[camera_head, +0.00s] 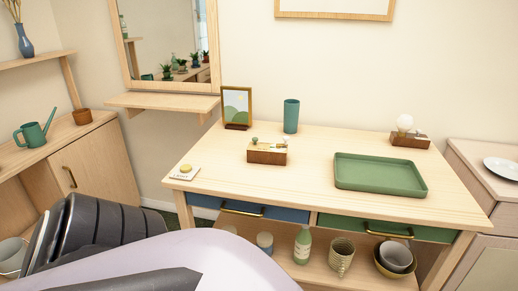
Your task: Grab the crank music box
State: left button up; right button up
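A small wooden box with a pale brass-coloured top and small knobs on it (267,153) sits on the light wood table (300,190), left of its middle; it looks like the crank music box. A crank handle is too small to make out clearly. Another small wooden block bearing a round white bulb (405,123) stands at the table's back right. Dark and lavender parts of my own arm or body fill the lower left. Neither gripper's fingertips show, and nothing of mine touches the box.
A green tray (380,187) lies right of the box. A teal cup (291,116) and a framed picture (237,107) stand behind it. A small card stand (185,172) is at the front left corner. Bottles and bowls (396,257) fill the shelf below.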

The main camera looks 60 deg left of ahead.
aim_at(267, 154)
jog(key=k+j, duration=0.1)
jog(key=j, duration=0.4)
jog(key=k+j, duration=0.1)
jog(key=j, duration=0.4)
jog(key=k+j, duration=0.1)
jog(key=j, duration=0.4)
jog(key=k+j, duration=0.1)
jog(key=j, duration=0.4)
jog(key=k+j, duration=0.1)
jog(key=j, duration=0.4)
jog(key=k+j, duration=0.1)
jog(key=j, duration=0.45)
